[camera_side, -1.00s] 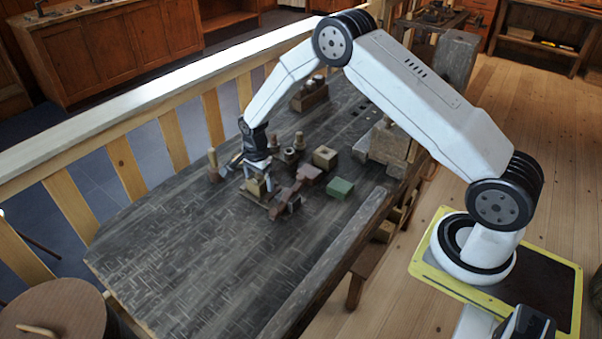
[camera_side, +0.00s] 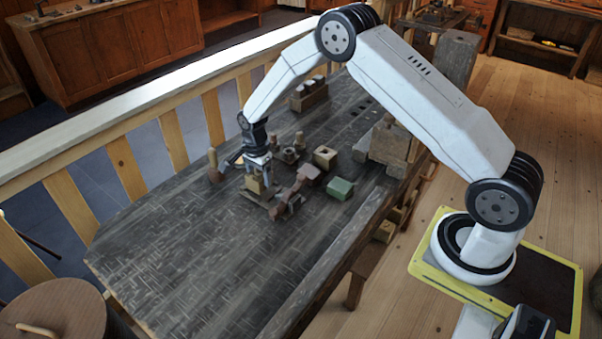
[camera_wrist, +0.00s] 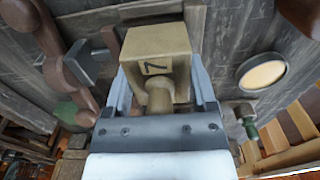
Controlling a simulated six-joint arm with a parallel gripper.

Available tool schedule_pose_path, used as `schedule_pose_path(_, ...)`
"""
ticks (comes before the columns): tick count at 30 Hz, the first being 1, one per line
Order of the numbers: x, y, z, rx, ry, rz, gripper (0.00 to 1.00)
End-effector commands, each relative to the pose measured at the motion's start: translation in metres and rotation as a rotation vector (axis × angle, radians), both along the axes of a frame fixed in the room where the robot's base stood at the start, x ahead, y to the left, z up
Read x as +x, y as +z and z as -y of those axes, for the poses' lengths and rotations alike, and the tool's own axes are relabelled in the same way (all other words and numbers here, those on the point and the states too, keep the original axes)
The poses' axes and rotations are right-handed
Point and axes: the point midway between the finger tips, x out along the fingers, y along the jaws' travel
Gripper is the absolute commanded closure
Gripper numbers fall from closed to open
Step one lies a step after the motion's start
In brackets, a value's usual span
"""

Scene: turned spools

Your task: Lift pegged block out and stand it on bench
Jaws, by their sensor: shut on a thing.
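My gripper (camera_side: 256,182) is shut on the pegged block, a tan block (camera_wrist: 160,50) marked with a dark 7-like figure, in the wrist view. Its round peg (camera_wrist: 158,97) points toward my palm, and my fingers lie along the block's two sides. In the side view the block (camera_side: 254,186) shows small between my fingers. It is upright, over a flat brown wooden piece (camera_side: 262,199) on the dark bench (camera_side: 190,260). I cannot tell whether the block touches that piece.
Close by on the right are a red-brown clamp-like piece (camera_side: 284,206), a green block (camera_side: 340,188) and a holed tan block (camera_side: 325,156). A wooden-handled tool (camera_side: 214,168) stands left; turned pieces (camera_side: 289,155) stand behind. The near left bench is clear.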

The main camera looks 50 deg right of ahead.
Motion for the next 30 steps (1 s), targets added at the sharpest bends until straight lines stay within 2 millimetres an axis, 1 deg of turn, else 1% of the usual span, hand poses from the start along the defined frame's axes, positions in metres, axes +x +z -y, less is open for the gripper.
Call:
schedule_pose_path(4,0.001,0.019,0.0,0.0,0.0,0.004,0.86)
schedule_pose_path(8,-0.01,0.03,-0.001,0.0,0.0,0.002,0.86)
schedule_pose_path(14,-0.029,0.053,-0.002,0.0,0.0,0.002,0.86)
schedule_pose_path(20,-0.051,0.079,-0.003,0.0,0.0,0.003,0.86)
schedule_pose_path(30,-0.102,0.101,-0.006,0.0,0.0,0.002,0.86)
